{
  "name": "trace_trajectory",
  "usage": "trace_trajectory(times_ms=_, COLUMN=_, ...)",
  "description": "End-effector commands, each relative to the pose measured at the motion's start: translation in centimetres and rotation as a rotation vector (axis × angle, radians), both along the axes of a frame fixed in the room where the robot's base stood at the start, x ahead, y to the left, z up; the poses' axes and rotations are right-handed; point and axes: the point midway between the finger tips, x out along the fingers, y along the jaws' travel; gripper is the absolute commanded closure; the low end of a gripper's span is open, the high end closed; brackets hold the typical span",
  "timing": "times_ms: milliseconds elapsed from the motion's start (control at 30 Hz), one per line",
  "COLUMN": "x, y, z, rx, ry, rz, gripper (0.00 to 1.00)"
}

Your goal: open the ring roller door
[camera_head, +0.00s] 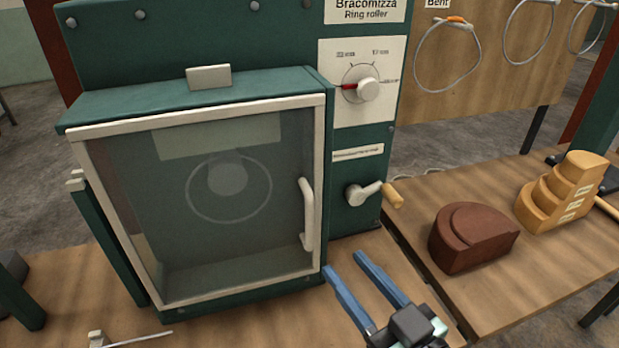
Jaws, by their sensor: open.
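The ring roller (360,210) is a dark green machine standing on the wooden bench. Its door (130,235) has a white frame and a clear pane, and it looks shut. Through the pane a pale ring and a round roller show. A white vertical bar handle (307,215) sits on the door's right side. My gripper (343,262) is at the lower middle, with two blue fingers apart and nothing between them. It is right of and below the handle, apart from it.
A crank with a wooden grip (392,195) sticks out right of the door, beyond my fingers. A dial (366,89) is above it. A brown block (472,237) and stepped wooden blocks (563,192) stand on the right bench. A thin metal tool (135,340) lies front left.

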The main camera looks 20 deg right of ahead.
Motion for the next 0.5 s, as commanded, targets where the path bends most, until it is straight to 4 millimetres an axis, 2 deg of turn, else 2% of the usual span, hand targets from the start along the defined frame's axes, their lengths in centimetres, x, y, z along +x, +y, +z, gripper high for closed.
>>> trace_trajectory(times_ms=33, x=-0.5, y=-0.3, z=0.6, rx=0.009, ry=0.003, rz=0.0, gripper=0.53)
trace_trajectory(times_ms=100, x=-0.9, y=-0.4, z=0.6, rx=0.013, ry=0.001, rz=0.004, gripper=0.53)
trace_trajectory(times_ms=233, x=-0.5, y=-0.3, z=0.4, rx=0.016, ry=-0.001, rz=0.008, gripper=0.53)
trace_trajectory(times_ms=367, x=1.2, y=0.1, z=0.5, rx=0.017, ry=-0.002, rz=0.01, gripper=0.53)
trace_trajectory(times_ms=500, x=4.1, y=0.7, z=0.6, rx=0.016, ry=-0.002, rz=0.012, gripper=0.53)
